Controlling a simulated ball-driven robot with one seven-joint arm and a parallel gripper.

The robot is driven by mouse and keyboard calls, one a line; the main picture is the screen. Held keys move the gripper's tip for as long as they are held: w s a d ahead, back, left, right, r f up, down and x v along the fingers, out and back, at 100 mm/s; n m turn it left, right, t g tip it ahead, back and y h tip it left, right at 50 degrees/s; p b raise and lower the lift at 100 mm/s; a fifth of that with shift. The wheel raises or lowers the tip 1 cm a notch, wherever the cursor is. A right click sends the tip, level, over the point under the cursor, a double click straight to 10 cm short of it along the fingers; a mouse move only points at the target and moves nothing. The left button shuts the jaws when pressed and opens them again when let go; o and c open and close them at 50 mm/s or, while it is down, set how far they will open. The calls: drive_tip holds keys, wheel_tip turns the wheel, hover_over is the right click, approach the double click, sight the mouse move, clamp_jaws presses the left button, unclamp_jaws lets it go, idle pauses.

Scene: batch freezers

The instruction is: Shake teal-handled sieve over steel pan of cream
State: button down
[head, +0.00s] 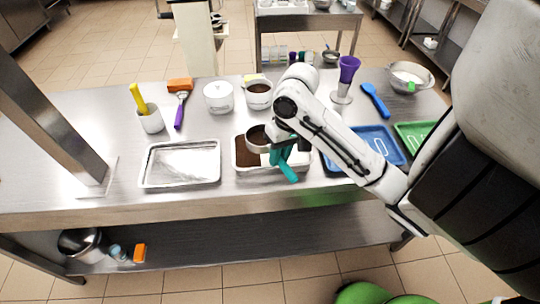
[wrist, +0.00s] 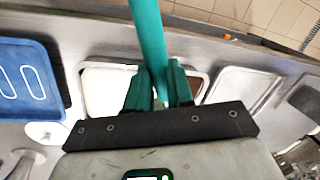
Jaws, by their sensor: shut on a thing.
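The teal-handled sieve (head: 257,139) holds dark brown powder and hangs over the back of the steel pan (head: 240,167). Its teal handle (head: 289,173) points toward the front right; the handle also runs up the wrist view (wrist: 149,38). My gripper (head: 281,151) is shut on this handle; its teal fingers flank it in the wrist view (wrist: 159,88). The pan's left part is covered in brown powder (head: 243,155), and white cream (head: 301,159) shows at the right. My gripper and the sieve hide the middle. The sieve's bowl is out of the wrist view.
An empty steel tray (head: 181,164) lies left of the pan. A blue tray (head: 385,146) and a green tray (head: 415,134) lie at right. Behind stand a white lidded pot (head: 218,97), a bowl of brown powder (head: 258,94) and a purple-topped cup (head: 348,70). A steel post (head: 60,130) rises at left.

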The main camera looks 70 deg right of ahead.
drive_tip(key=shift+s+d, duration=0.3)
drive_tip(key=shift+d, duration=0.45)
drive_tip(key=shift+s+d, duration=0.25)
drive_tip(key=shift+d, duration=0.45)
drive_tip(key=shift+s+d, duration=0.3)
drive_tip(key=shift+d, duration=0.45)
drive_tip(key=a, duration=0.1)
drive_tip(key=s+a, duration=0.1)
drive_tip(key=a, duration=0.1)
drive_tip(key=shift+s+a, duration=0.1)
drive_tip(key=shift+s, duration=0.1)
idle(1.5)
